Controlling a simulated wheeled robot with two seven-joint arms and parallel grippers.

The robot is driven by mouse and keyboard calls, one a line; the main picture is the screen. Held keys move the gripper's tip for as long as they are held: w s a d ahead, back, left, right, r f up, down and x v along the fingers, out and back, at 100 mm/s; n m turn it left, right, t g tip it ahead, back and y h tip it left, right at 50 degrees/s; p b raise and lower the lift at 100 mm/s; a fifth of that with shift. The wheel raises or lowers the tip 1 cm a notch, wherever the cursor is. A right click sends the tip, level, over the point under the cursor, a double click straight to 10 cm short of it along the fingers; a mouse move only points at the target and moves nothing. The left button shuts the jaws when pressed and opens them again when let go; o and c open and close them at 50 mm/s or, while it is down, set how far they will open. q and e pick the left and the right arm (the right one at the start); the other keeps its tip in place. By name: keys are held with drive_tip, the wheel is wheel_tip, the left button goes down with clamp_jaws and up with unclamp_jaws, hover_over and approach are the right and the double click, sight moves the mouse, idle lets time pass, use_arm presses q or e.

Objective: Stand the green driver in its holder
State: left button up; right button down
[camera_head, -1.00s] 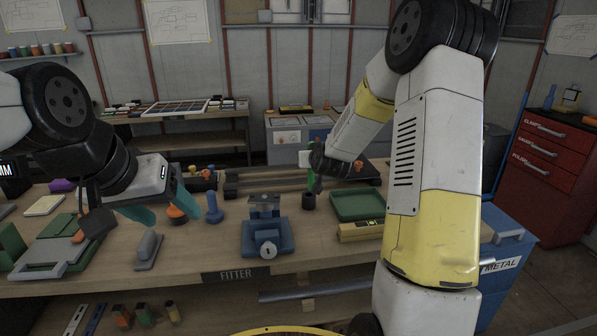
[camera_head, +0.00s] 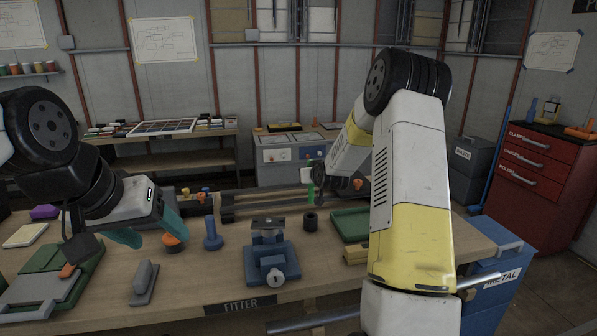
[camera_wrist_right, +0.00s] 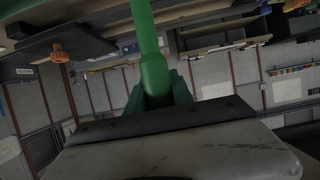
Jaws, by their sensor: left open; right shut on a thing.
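The green driver (camera_head: 311,192) is in my right gripper (camera_head: 318,186), partly hidden by my right forearm in the head view. In the right wrist view, the driver (camera_wrist_right: 152,62) rises from between the green fingers (camera_wrist_right: 160,92), which are shut on it. Its holder appears to be the small dark cup (camera_head: 310,221) on the bench. The driver shows above or behind the cup, with a small gap in the picture; the depth between them is unclear. My left gripper (camera_head: 150,232) is open and empty over the bench's left part, well away from the cup.
A blue vise (camera_head: 270,263) stands left of and nearer than the cup. A green tray (camera_head: 350,226) lies right of it, partly behind my right arm. A blue peg (camera_head: 212,236) and an orange-topped knob (camera_head: 172,242) stand near my left gripper. A long dark rail (camera_head: 262,206) lies behind.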

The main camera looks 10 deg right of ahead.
sight(309, 199)
drive_tip(key=shift+f, duration=2.45)
drive_tip(key=shift+f, duration=2.6)
drive_tip(key=c, duration=1)
unclamp_jaws()
drive_tip(key=shift+c, duration=0.2)
